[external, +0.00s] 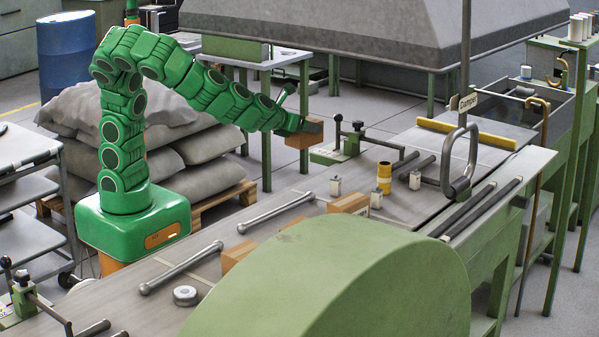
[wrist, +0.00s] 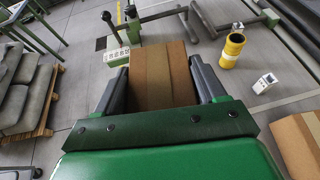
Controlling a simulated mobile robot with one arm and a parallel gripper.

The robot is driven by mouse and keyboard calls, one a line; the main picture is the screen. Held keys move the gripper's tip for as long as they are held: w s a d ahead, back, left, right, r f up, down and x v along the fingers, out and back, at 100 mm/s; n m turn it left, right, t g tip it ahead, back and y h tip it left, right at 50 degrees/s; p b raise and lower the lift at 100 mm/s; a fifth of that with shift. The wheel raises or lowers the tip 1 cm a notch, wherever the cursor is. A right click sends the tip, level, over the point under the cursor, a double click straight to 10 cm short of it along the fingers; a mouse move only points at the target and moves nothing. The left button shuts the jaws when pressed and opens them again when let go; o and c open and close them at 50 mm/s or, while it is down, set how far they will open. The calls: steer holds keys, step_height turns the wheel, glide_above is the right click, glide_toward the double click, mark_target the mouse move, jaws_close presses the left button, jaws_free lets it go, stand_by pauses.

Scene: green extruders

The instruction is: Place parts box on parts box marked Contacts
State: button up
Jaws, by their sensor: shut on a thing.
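My gripper (external: 306,126) is shut on a brown parts box (external: 299,141) and holds it above the far edge of the grey bench. In the wrist view the held box (wrist: 160,76) sits between both fingers of the gripper (wrist: 160,84). A second brown box (external: 348,203) stands on the bench, nearer the camera and to the right of the held one. A third brown box (external: 236,256) is partly hidden behind the green cover. A box (wrist: 299,142) also shows at the right edge of the wrist view. I can read no Contacts marking on any box.
Metal rods (external: 276,212) lie on the bench. A green lever fixture (external: 345,147) is close to the held box. The large green cover (external: 330,280) blocks the front.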

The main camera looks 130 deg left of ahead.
steer(key=w+d+r+m+t+h, duration=0.1)
steer(key=w+d+r+m+t, duration=0.15)
steer(key=d, duration=0.75)
steer(key=w+d+r+m+t+h, duration=0.1)
steer(key=w+d+m+t+h, duration=0.15)
steer(key=d, duration=0.65)
steer(key=w+d+r+m+t, duration=0.2)
steer(key=d+m+t, duration=0.1)
steer(key=d, duration=0.7)
steer(key=w+f, duration=0.3)
steer(key=w, duration=0.1)
steer(key=w+f, duration=0.3)
steer(key=w, duration=0.1)
steer(key=w+f, duration=0.3)
steer(key=w, duration=0.2)
steer(key=shift+w+a+f, duration=0.1)
steer(key=shift+a+f, duration=0.15)
steer(key=shift+f, duration=0.15)
steer(key=shift+w+f+h, duration=0.25)
steer(key=shift+w+f, duration=0.05)
steer(key=shift+f, duration=1.55)
steer(key=shift+f, duration=0.1)
steer(key=o, duration=1.2)
steer(key=shift+c, duration=0.2)
